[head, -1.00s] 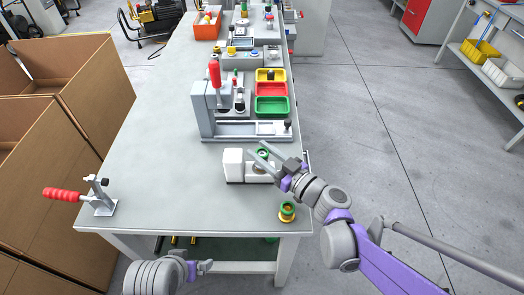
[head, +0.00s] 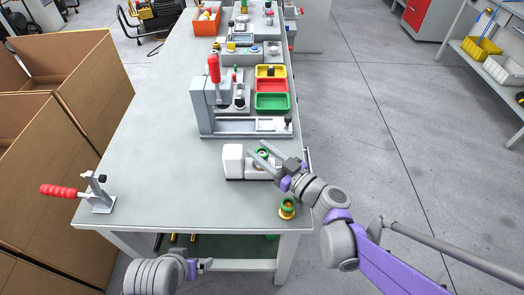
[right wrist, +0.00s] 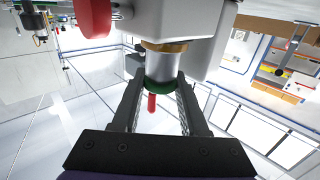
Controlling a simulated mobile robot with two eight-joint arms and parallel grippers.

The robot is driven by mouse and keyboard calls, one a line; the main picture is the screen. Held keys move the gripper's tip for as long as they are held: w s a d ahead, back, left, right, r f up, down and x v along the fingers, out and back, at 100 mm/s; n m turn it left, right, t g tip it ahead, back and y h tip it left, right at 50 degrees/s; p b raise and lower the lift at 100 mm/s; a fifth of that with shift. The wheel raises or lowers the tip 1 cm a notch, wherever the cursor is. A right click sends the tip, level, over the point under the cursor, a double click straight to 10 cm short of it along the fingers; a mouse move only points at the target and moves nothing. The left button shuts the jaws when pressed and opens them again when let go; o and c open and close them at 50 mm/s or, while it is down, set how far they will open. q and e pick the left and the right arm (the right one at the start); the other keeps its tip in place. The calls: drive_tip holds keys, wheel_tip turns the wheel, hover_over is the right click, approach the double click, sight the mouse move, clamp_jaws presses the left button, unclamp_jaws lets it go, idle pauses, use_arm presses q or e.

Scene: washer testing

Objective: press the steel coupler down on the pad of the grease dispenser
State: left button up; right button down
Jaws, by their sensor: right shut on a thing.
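The white grease dispenser (head: 233,161) stands near the front right of the table. My right gripper (head: 263,150) is at its right part, shut on the steel coupler (right wrist: 163,63). The coupler's green ring (head: 263,154) shows between the fingers in the head view. In the right wrist view the right gripper (right wrist: 163,90) has a finger on each side of the coupler, whose brass end (right wrist: 163,46) meets the white body. The pad is hidden, so I cannot tell how firmly they touch. My left gripper (head: 204,264) is low, in front of the table edge; its jaws are too small to judge.
A green and brass fitting (head: 287,209) stands at the table's front right corner. A press with a red handle (head: 213,68) and coloured trays (head: 272,103) stand behind the dispenser. A red-handled clamp (head: 96,195) is at the front left. The table's left middle is clear.

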sight(262, 152)
drive_tip(key=shift+r, duration=0.1)
drive_tip(key=shift+r+p, duration=2.1)
drive_tip(key=shift+r, duration=0.3)
